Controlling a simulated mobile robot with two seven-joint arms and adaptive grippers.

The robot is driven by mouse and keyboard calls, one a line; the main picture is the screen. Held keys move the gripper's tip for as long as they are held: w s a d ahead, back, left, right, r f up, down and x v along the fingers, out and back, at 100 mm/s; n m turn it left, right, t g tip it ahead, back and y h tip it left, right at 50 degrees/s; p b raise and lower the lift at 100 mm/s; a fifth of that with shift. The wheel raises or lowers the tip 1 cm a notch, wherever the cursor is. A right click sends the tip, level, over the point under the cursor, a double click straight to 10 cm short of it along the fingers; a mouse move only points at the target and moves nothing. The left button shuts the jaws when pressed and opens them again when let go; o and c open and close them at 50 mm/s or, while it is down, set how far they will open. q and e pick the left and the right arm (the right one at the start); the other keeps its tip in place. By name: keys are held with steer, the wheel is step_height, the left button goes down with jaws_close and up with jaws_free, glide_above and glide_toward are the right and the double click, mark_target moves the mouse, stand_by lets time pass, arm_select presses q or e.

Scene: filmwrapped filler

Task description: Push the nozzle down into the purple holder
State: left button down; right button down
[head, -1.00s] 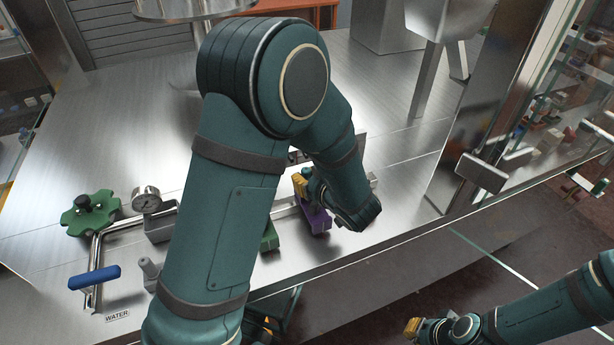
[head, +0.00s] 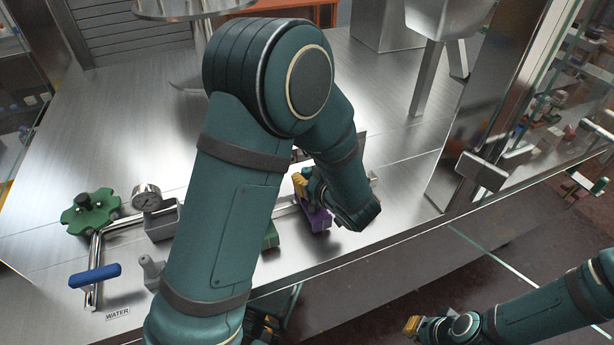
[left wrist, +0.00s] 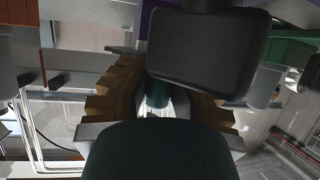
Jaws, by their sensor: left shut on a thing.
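The purple holder (head: 318,219) sits near the front edge of the steel table; a purple strip (left wrist: 146,14) shows at the top of the left wrist view. My left gripper (head: 301,184), with yellow fingertips, is right at the holder's upper left side. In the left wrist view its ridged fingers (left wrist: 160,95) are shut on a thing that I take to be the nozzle. Only a small dark teal part shows between them, so how deep it sits cannot be told. My right gripper (head: 412,326) is off the table at the lower right, its fingers too small to judge.
A green holder (head: 270,236) stands just left of the purple one, partly behind my left arm. A gauge (head: 147,198), a green valve wheel (head: 90,212) and a blue-handled pipe (head: 95,276) are on the left. A glass-panelled steel post (head: 490,110) stands at the right.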

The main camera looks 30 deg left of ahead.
arm_select(q)
steer(key=shift+f, duration=0.1)
steer(key=c, duration=0.9)
jaws_free()
steer(key=shift+o, duration=0.2)
steer(key=shift+d, duration=0.1)
steer(key=v, duration=1.2)
steer(key=shift+f, duration=0.1)
